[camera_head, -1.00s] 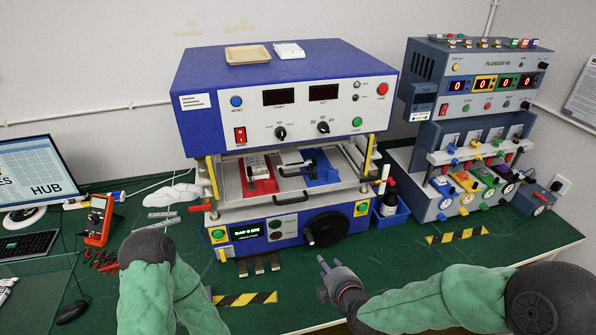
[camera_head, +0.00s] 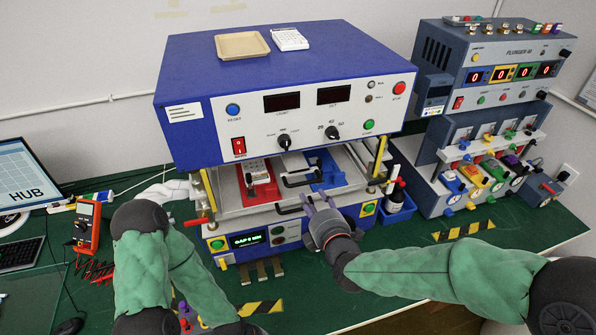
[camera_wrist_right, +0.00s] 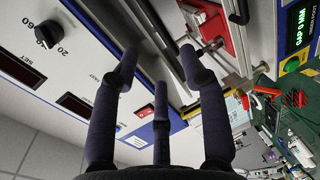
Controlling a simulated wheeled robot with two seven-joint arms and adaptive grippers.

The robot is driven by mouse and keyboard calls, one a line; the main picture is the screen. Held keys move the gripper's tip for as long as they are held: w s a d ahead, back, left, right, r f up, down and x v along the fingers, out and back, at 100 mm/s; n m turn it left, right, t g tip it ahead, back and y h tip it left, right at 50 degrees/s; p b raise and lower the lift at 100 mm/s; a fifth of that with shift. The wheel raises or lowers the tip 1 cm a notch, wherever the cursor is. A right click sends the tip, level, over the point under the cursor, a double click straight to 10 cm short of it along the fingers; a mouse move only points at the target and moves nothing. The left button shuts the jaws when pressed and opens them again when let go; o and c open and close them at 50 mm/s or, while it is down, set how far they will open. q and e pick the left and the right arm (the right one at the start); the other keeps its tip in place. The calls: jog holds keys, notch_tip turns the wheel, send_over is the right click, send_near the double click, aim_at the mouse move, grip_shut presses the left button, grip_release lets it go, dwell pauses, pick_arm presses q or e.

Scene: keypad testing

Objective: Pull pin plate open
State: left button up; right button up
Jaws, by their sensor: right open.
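The pin plate appears to be the light sliding plate (camera_head: 235,211) in the blue test press, below the upper housing. A black bar handle (camera_head: 288,209) is on its front edge, and another black handle (camera_head: 298,180) lies farther in. My right gripper (camera_head: 321,204) is in front of the press at the right end of the front handle. Its fingers are spread and hold nothing; they also show apart in the right wrist view (camera_wrist_right: 160,65), close to metal rails. Contact with the handle cannot be told.
A red block (camera_head: 260,193) and a blue block (camera_head: 327,177) sit inside the press. The grey plunger tester (camera_head: 470,140) and a blue bin (camera_head: 398,216) stand to the right. Green table is clear near the right striped tape (camera_head: 464,231).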

aim_at(303, 183)
jog(key=x, duration=1)
jog(key=shift+w+b, duration=0.1)
jog(key=shift+b, duration=0.2)
grip_shut()
